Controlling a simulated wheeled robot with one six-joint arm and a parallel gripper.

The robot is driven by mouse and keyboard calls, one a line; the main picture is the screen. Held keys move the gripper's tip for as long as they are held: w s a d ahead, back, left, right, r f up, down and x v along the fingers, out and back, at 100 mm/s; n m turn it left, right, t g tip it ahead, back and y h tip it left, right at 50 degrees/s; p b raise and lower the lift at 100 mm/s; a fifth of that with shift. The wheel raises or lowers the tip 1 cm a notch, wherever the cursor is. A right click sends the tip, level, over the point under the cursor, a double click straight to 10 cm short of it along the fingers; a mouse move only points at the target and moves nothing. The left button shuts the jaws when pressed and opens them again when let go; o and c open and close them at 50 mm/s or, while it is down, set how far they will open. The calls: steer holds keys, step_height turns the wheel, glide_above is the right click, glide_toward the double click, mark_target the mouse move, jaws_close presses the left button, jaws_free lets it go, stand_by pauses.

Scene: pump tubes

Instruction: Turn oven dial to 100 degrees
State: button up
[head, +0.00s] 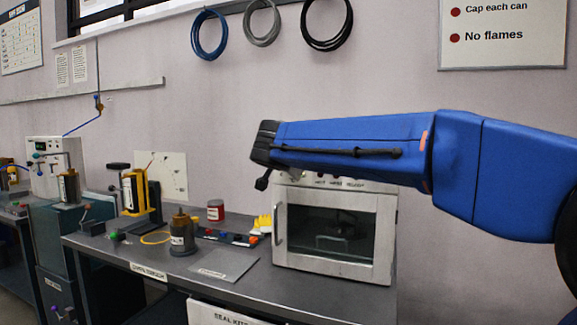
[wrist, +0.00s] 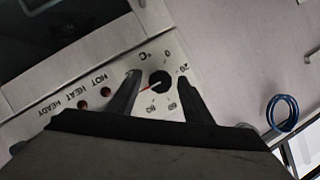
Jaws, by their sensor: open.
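The white oven (head: 383,240) stands on the bench in the head view, its glass door shut. My blue arm crosses in front of its top panel and hides the dial there. In the wrist view the black dial (wrist: 159,79) sits on the pale panel, with 0, 20, 60 and 80 readable around it. A red mark at the dial points to the lower left, towards my left finger, just past the 80; no 100 can be read. My gripper (wrist: 158,75) is open, one finger on each side of the dial; contact cannot be told.
Red indicator lights (wrist: 106,91) marked HOT, HEAT and READY sit beside the dial. A red can (head: 215,211), a dark canister (head: 182,235) and a flat grey plate (head: 224,266) stand or lie left of the oven. Coiled hoses (head: 209,36) hang on the wall above.

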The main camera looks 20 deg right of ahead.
steer(key=v, duration=1.7)
steer(key=shift+s, duration=0.15)
steer(key=shift+a, duration=0.1)
steer(key=s+d+f+n+g, duration=0.2)
steer(key=s+d+f, duration=0.2)
steer(key=f, duration=0.3)
steer(key=s+d+f+n+g+y, duration=0.1)
steer(key=s+d+f+n+g, duration=0.1)
steer(key=s+d+f, duration=0.45)
steer(key=s+d+f+n+g, duration=0.1)
steer(key=d+f+n+g, duration=0.1)
steer(key=f, duration=0.7)
steer(key=s+f+n+g+y, duration=0.2)
steer(key=s+f+n+y, duration=0.2)
steer(key=s+f, duration=1.1)
step_height(320, 180, down, 4)
steer(key=shift+s+d+r+n+g, duration=0.15)
steer(key=shift+d+n+g, duration=0.2)
steer(key=shift+n, duration=0.55)
